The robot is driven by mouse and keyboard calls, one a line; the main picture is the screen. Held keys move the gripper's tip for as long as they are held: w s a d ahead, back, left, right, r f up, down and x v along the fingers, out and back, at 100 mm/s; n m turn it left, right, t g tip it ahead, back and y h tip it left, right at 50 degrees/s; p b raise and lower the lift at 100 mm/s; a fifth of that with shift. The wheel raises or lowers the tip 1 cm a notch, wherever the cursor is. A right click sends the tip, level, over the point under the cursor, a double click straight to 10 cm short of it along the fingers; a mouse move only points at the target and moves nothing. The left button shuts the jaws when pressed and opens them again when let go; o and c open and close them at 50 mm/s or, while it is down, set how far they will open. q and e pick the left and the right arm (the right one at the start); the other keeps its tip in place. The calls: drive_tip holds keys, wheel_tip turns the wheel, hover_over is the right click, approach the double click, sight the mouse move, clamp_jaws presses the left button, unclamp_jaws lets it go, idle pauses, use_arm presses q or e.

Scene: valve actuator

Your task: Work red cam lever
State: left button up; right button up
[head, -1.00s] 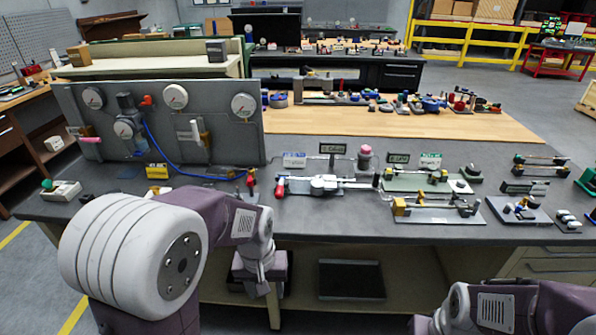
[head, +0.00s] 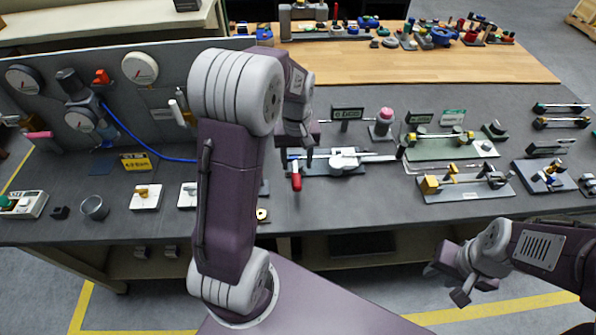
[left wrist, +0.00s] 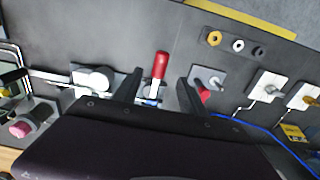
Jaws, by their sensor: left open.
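The red cam lever (head: 296,178) sticks out toward the bench's front edge from the left end of a grey clamp fixture (head: 345,160). In the left wrist view the red handle (left wrist: 159,66) points up the picture, between the two open fingers of my left gripper (left wrist: 160,90). My left gripper (head: 308,152) is above the bench beside the lever; I cannot tell the exact height gap. It holds nothing. My right gripper (head: 452,282) is in front of the bench, empty, with its fingers apart.
A gauge panel (head: 150,105) with a blue hose stands at the left. Green (head: 450,147) and grey (head: 468,187) fixture plates stand to the right. The bench front between them is clear.

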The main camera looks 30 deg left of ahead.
sight(296, 179)
use_arm(q)
drive_tip(key=shift+s+d+f, duration=0.15)
drive_tip(key=shift+f, duration=0.15)
drive_tip(key=f, duration=0.8)
drive_tip(key=shift+w+a+f, duration=0.2)
drive_tip(key=shift+f, duration=0.15)
clamp_jaws()
drive_tip(key=shift+w+a, duration=0.1)
idle(0.5)
